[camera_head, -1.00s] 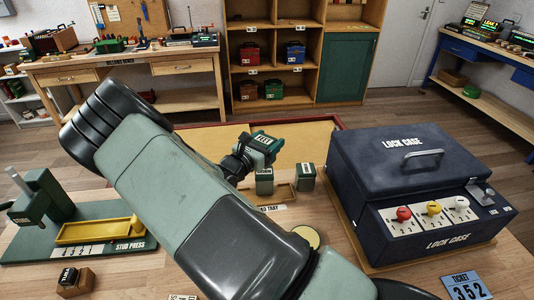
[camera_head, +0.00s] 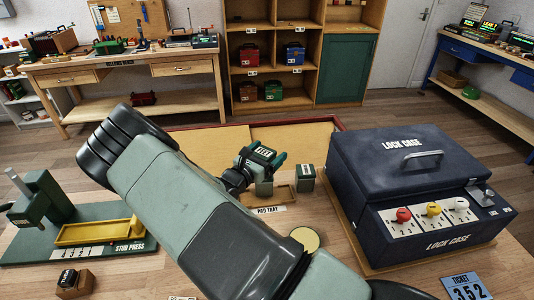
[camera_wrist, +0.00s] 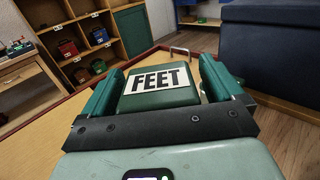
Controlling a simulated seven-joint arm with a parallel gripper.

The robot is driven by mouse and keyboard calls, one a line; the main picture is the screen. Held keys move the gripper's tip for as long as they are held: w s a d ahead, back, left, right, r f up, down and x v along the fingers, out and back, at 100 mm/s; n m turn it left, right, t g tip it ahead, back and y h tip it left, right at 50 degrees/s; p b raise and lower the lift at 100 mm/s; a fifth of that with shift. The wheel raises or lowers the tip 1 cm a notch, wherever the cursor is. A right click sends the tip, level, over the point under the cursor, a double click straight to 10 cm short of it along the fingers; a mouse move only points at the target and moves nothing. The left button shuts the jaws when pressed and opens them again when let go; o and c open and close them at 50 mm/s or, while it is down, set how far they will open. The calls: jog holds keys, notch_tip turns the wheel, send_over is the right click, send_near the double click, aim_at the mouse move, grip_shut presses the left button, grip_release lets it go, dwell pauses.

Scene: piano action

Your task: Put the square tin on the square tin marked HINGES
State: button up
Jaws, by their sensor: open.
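A dark green square tin with a white lid label FEET (camera_wrist: 160,85) lies between the fingers of my gripper (camera_wrist: 163,92) in the wrist view. The fingers are open, one on each side of the tin. In the head view the FEET tin (camera_head: 263,153) and my gripper (camera_head: 260,160) are directly over a green square tin (camera_head: 264,188) on the tray. The FEET tin appears to rest on it, but the contact is partly hidden. The lower tin's lid label is covered, so I cannot read HINGES. Another green square tin (camera_head: 306,180) stands to the right, its label too small to read.
The tins stand at the shallow pad tray (camera_head: 283,195). The large blue lock case (camera_head: 400,165) is close on the right. The green stud press (camera_head: 45,205) with a yellow tray (camera_head: 98,232) is at left. A round cream-topped item (camera_head: 305,239) is in front.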

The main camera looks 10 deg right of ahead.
jog(key=shift+r, duration=0.15)
jog(key=shift+s+a, duration=0.2)
jog(key=shift+a, duration=0.1)
jog(key=v, duration=1.1)
jog(key=s+d+r+m+g+y, duration=0.2)
jog(key=s+d+r+m+g, duration=0.35)
jog(key=r+m, duration=0.25)
jog(key=s+d+r+m+g+y, duration=0.1)
jog(key=s+d+r+m+g, duration=0.45)
jog(key=r+m, duration=0.3)
jog(key=s+a+r+m+t+y, duration=0.2)
jog(key=s+r+m+y, duration=0.7)
jog(key=s+r, duration=0.5)
jog(key=s+m+t, duration=0.1)
jog(key=s, duration=0.2)
jog(key=shift+s+a+r+t+y, duration=0.2)
jog(key=shift+s+r+t+y, duration=0.05)
jog(key=shift+r+t+y, duration=0.15)
